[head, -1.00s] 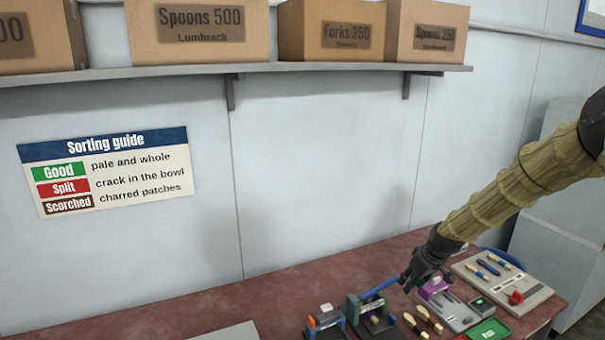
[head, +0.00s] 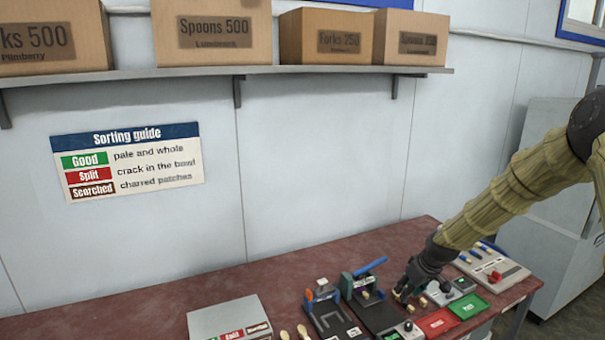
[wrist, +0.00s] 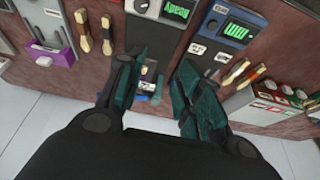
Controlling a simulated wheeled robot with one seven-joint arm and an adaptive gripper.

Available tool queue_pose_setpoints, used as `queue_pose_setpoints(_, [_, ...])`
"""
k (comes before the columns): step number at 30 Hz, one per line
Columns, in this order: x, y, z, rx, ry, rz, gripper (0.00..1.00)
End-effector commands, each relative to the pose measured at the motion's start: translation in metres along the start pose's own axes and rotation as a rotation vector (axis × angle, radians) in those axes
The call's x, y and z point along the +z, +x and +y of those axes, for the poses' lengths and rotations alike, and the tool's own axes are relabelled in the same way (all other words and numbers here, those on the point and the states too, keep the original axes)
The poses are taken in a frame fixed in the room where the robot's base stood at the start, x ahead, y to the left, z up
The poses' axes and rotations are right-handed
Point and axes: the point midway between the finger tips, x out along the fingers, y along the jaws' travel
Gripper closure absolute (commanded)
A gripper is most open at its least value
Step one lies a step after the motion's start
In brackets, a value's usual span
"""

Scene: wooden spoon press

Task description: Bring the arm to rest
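My gripper (head: 402,294) hangs low over the worktable (head: 230,272) at the right of the head view, just right of a press with a blue lever (head: 370,265). A gap shows between its two dark fingers in the wrist view (wrist: 156,75). It is open, with nothing visibly held. Part of a small blue-and-white item (wrist: 148,84) shows beyond the fingers; I cannot tell what it is. My arm slopes down from the right edge of the head view.
A red tray (head: 436,322) and a green tray (head: 467,306) lie right of the gripper. A second press (head: 322,292) and a grey labelled box (head: 215,316) stand left. Wooden-handled pieces (wrist: 84,32) and devices with green displays (wrist: 234,32) surround the gripper. The table's back left is clear.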

Motion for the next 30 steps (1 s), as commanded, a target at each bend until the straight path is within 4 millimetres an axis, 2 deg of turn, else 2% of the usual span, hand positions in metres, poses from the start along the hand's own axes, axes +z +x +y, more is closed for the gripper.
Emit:
queue_pose_setpoints(1, [0.008, 0.011, -0.006, -0.003, 0.004, -0.008, 0.64])
queue_pose_setpoints(8, [0.044, 0.045, -0.029, -0.009, 0.038, -0.032, 0.64])
queue_pose_setpoints(11, [0.065, 0.064, -0.044, -0.011, 0.056, -0.045, 0.64])
queue_pose_setpoints(14, [0.094, 0.087, -0.062, -0.015, 0.080, -0.066, 0.64])
queue_pose_setpoints(17, [0.134, 0.116, -0.088, -0.018, 0.114, -0.093, 0.64])
queue_pose_setpoints(21, [0.198, 0.151, -0.126, -0.017, 0.166, -0.134, 0.64])
queue_pose_setpoints(26, [0.276, 0.180, -0.168, -0.009, 0.228, -0.183, 0.64])
queue_pose_setpoints(30, [0.347, 0.196, -0.204, 0.003, 0.283, -0.230, 0.64])
